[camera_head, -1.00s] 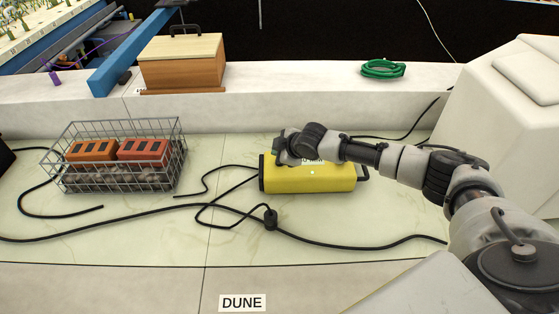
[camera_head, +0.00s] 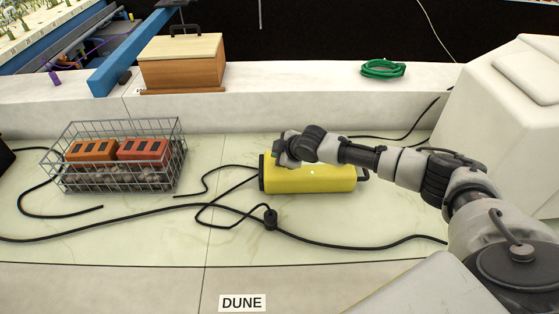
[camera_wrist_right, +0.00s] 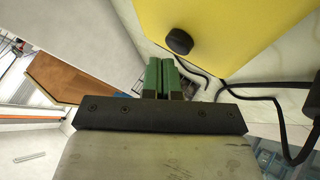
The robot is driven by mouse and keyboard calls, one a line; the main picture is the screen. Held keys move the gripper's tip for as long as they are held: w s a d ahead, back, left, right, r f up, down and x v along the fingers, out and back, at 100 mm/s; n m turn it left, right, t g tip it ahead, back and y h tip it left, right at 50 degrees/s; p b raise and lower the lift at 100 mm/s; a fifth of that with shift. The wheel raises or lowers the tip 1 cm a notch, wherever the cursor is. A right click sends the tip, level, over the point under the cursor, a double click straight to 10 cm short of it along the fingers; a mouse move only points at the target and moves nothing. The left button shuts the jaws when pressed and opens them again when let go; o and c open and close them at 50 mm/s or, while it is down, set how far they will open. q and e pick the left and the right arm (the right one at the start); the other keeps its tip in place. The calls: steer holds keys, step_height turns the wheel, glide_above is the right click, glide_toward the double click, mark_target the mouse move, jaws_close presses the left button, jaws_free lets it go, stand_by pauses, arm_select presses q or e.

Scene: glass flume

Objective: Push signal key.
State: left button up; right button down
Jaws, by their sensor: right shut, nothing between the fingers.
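A yellow box (camera_head: 310,180) lies on the pale bench in the middle of the head view, with dark end caps. In the right wrist view its yellow face (camera_wrist_right: 225,30) fills the top right and bears a round black knob (camera_wrist_right: 179,41). I cannot tell for sure whether this knob is the signal key. My right gripper (camera_head: 280,158) is at the box's left upper end in the head view. In the wrist view its green fingers (camera_wrist_right: 162,64) are shut and empty, with tips just below and left of the knob. Contact cannot be told. My left gripper is out of view.
A wire basket (camera_head: 118,181) with orange-red blocks stands at the left. Black cables (camera_head: 150,211) cross the bench around the box. A wooden case (camera_head: 182,65) and a green coil (camera_head: 383,69) rest on the back ledge. A bulky white block (camera_head: 500,110) stands at the right.

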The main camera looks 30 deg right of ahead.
steer(key=shift+f, duration=0.5)
stand_by(0.4)
steer(key=shift+r, duration=0.1)
steer(key=shift+r+p, duration=0.8)
steer(key=shift+r, duration=0.05)
step_height(320, 180, up, 6)
steer(key=p, duration=0.6)
